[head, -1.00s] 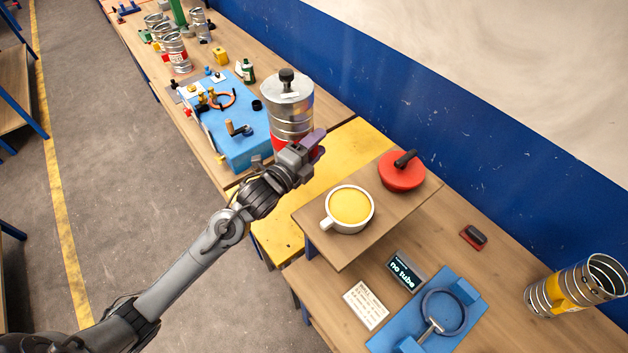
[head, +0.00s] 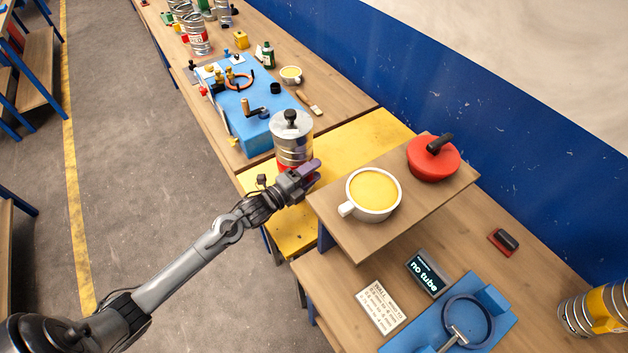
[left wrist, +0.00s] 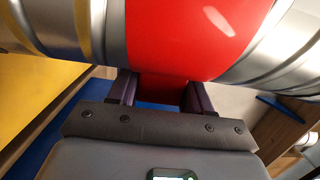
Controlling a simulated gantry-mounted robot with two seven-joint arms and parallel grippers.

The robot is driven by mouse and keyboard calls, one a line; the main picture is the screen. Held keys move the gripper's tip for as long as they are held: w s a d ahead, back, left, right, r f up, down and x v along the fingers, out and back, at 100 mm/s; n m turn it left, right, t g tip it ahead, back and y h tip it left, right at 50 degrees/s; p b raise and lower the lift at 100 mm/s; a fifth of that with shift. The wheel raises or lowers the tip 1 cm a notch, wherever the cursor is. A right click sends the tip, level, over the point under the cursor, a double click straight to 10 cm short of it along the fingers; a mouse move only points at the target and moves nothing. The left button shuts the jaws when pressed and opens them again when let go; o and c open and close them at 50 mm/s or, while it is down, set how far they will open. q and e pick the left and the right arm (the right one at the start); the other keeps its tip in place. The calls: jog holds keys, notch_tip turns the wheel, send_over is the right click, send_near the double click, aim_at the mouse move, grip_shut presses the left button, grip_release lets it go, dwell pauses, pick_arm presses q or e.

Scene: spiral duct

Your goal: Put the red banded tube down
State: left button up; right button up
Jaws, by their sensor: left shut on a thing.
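The red banded tube (head: 293,150) is a silver spiral duct with a grey lid and black knob on top. It is upright in the head view, over the yellow table section. My left gripper (head: 303,177) is shut on its red band, low on the tube. In the left wrist view the red band (left wrist: 190,40) fills the space in front of my left gripper (left wrist: 160,90), with ribbed silver on both sides. The tube's bottom is hidden by the gripper, so I cannot tell whether it touches the yellow surface (head: 352,140). My right gripper is out of view.
A raised wooden shelf (head: 345,238) with a yellow-filled mug (head: 372,195) and a red lid (head: 433,160) stands close right of the gripper. A blue crank fixture (head: 240,110) is behind the tube. A "no tube" display (head: 427,273) and blue clamp (head: 468,320) lie nearer.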

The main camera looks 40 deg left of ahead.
pick_arm(q)
notch_tip(320, 180, down, 4)
jog(key=shift+f, duration=0.1)
dwell(0.4)
jog(key=shift+f, duration=0.1)
jog(key=o, duration=1.4)
